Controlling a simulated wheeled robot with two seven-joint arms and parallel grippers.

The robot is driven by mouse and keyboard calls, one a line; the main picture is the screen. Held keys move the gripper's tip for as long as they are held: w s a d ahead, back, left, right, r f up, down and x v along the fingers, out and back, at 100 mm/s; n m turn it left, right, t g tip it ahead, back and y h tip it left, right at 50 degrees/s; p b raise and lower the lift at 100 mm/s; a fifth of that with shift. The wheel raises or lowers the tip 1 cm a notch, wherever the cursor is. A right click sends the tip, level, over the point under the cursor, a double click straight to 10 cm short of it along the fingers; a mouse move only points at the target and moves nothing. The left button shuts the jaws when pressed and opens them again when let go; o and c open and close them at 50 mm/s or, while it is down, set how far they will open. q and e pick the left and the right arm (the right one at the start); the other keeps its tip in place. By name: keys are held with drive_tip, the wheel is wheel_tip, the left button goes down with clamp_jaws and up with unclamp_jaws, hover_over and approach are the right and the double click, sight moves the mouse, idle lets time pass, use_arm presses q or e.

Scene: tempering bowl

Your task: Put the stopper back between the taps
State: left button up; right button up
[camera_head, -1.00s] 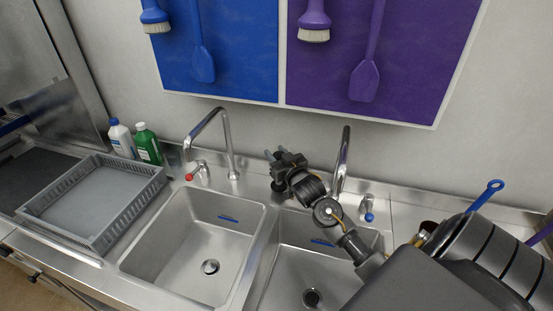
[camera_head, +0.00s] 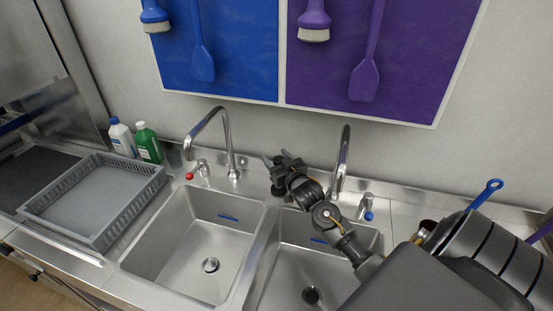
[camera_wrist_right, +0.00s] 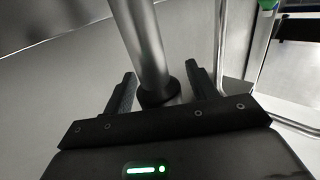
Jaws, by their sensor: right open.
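My right gripper (camera_head: 276,158) is open over the back ledge, between the left tap (camera_head: 229,145) and the right tap (camera_head: 343,165). In the right wrist view, a steel pipe (camera_wrist_right: 143,38) with a dark round collar (camera_wrist_right: 158,93) at its foot shows between and beyond the spread fingers (camera_wrist_right: 160,88). I cannot tell whether this dark round part is the stopper or the pipe's base. No stopper stands out clearly elsewhere. The left basin's drain (camera_head: 210,265) shows a bright disc; the right basin's drain (camera_head: 311,296) looks dark and open. My left gripper is out of view.
A red-knobbed valve (camera_head: 198,170) and a blue-knobbed valve (camera_head: 367,208) stand on the ledge. A grey rack (camera_head: 95,240) and a green bottle (camera_head: 148,143) are at left. Blue and purple boards hang above. Both basins look empty.

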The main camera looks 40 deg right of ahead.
drive_tip(key=shift+s+r, duration=0.1)
drive_tip(key=shift+r, duration=0.1)
drive_tip(key=s+a+p, duration=0.2)
drive_tip(key=s+p, duration=0.3)
drive_tip(key=s, duration=0.6)
drive_tip(key=shift+s, duration=0.3)
drive_tip(key=shift+a+f, duration=0.1)
